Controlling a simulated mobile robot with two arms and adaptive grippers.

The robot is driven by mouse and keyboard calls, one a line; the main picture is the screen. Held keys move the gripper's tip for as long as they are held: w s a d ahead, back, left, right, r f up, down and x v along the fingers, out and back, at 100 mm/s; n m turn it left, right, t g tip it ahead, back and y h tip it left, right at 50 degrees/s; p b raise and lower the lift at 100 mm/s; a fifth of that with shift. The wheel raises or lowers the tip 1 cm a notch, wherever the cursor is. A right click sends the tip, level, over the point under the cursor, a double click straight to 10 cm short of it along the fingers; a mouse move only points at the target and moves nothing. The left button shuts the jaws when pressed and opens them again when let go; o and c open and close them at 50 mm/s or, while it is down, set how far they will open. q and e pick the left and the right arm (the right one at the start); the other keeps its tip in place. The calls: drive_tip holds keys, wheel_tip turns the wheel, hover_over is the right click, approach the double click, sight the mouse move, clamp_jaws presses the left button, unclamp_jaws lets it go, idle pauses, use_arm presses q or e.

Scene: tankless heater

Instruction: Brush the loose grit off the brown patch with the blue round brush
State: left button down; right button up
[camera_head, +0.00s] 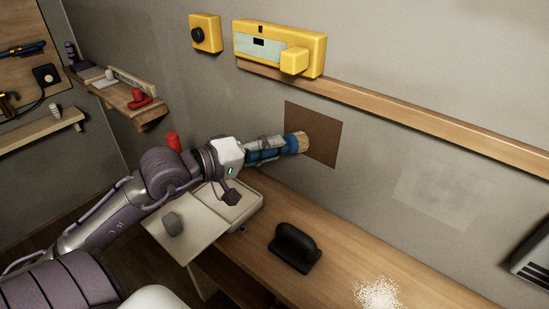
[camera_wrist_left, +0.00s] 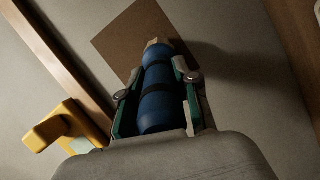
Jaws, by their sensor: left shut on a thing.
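The brown patch (camera_head: 318,126) is a dark square on the grey wall, below the wooden rail. The blue round brush (camera_head: 292,144) is held level, its pale bristle end over the left part of the patch. I cannot tell whether the bristles touch it. My left gripper (camera_head: 272,150) is shut on the brush's blue body. In the left wrist view the brush (camera_wrist_left: 160,95) lies between the green-edged fingers, with its tip at the patch (camera_wrist_left: 128,42). Grit on the patch is too small to make out. My right gripper is out of view.
A yellow box (camera_head: 280,45) sits at the rail (camera_head: 400,103). Below are a wooden bench (camera_head: 325,283) with a black-handled tool (camera_head: 294,247) and a white granular pile (camera_head: 377,293). A pale tray (camera_head: 190,228) holds a grey block (camera_head: 173,223). A paler wall patch (camera_head: 443,193) is right.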

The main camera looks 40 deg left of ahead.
use_arm(q)
drive_tip(key=shift+a, duration=0.1)
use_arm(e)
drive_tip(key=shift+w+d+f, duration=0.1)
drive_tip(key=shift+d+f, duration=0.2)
use_arm(q)
drive_tip(key=shift+s+d, duration=0.1)
drive_tip(key=shift+d, duration=1.4)
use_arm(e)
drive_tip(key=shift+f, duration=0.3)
use_arm(q)
drive_tip(key=shift+a+r+b, duration=0.1)
drive_tip(key=shift+b, duration=0.25)
drive_tip(key=shift+a+r, duration=0.55)
drive_tip(key=shift+a, duration=0.1)
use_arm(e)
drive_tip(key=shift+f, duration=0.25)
use_arm(q)
drive_tip(key=shift+f+b, duration=0.15)
drive_tip(key=shift+b, duration=0.25)
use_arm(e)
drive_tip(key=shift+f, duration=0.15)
